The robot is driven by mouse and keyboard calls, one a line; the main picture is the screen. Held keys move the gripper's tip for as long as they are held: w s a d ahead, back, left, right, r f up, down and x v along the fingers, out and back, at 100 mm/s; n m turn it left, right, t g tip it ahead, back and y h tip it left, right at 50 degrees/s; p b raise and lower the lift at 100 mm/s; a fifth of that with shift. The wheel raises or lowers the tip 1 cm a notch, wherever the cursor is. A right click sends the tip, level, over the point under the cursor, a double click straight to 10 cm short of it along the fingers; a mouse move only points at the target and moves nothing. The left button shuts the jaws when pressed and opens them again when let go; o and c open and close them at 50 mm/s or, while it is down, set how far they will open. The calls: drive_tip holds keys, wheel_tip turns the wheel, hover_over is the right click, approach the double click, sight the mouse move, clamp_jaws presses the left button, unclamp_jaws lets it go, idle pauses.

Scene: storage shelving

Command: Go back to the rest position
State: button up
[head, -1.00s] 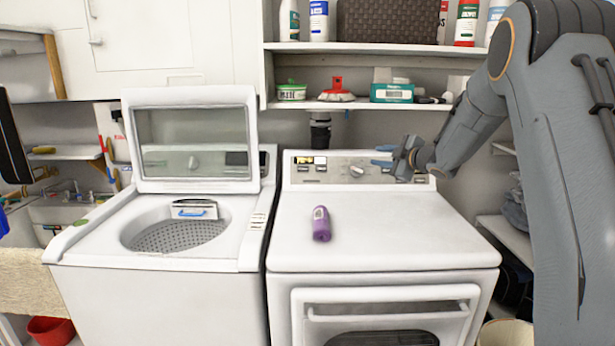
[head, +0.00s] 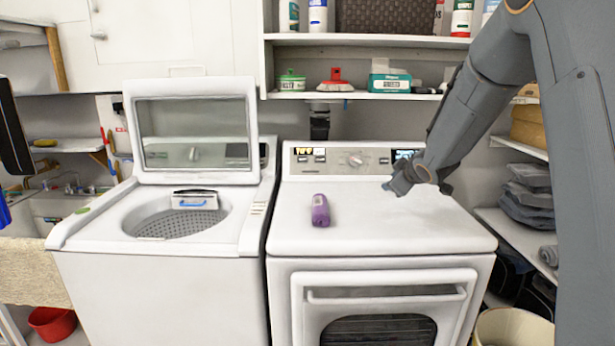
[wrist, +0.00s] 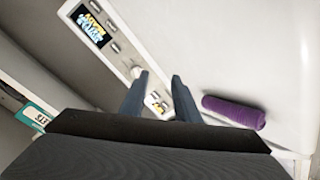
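My gripper (head: 389,188) hangs above the right part of the dryer top, in front of the control panel. In the wrist view its two fingers (wrist: 156,95) are apart with nothing between them, so it is open and empty.
A washer (head: 150,245) with its lid open stands left of the dryer. A shelf (head: 365,95) with boxes and a red brush (head: 335,82) is above the dryer. A side shelf with folded cloths (head: 528,195) and a bin (head: 512,328) are at right.

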drive_tip(key=s+a+f+m+g+b, duration=0.2)
drive_tip(key=s+f, duration=0.4)
drive_tip(key=s, duration=0.8)
drive_tip(key=s+a+f+m+g+b, duration=0.2)
drive_tip(key=s+f+m+g, duration=0.2)
drive_tip(key=s, duration=1.1)
drive_tip(key=s+a+f+m+g+h+b, duration=0.1)
drive_tip(key=s+f+g, duration=0.5)
drive_tip(key=s, duration=0.8)
wheel_tip(320, 180, down, 3)
drive_tip(key=a+m+b, duration=0.1)
drive_tip(key=m, duration=0.1)
drive_tip(key=shift+s+a+f+m, duration=0.15)
drive_tip(key=shift+a+m, duration=0.05)
drive_tip(key=shift+m, duration=0.2)
drive_tip(key=shift+c, duration=0.4)
